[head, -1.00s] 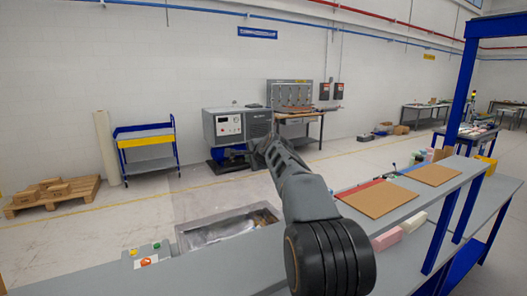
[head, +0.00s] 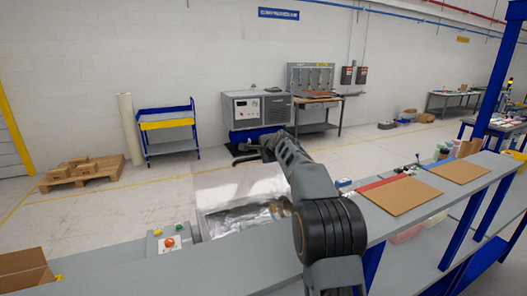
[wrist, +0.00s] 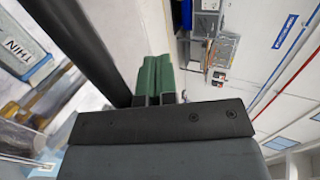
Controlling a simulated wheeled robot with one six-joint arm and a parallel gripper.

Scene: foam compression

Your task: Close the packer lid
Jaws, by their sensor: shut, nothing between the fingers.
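The packer (head: 202,226) is a grey-rimmed well in the bench at the lower middle of the head view, with crumpled silvery film inside. A clear lid (head: 235,188) stands raised along its far side. My arm crosses the packer's right side and hides part of it. My gripper (head: 248,152) reaches out beyond the lid in the picture; I cannot tell its distance from the lid. In the wrist view my gripper (wrist: 155,80) has its green fingers together, with nothing between them.
A control box (head: 168,243) with orange and green buttons sits left of the packer. Brown boards (head: 400,197) lie on the bench at right, beside a blue post (head: 485,130). A cardboard piece (head: 25,270) is at lower left. Open floor lies beyond the bench.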

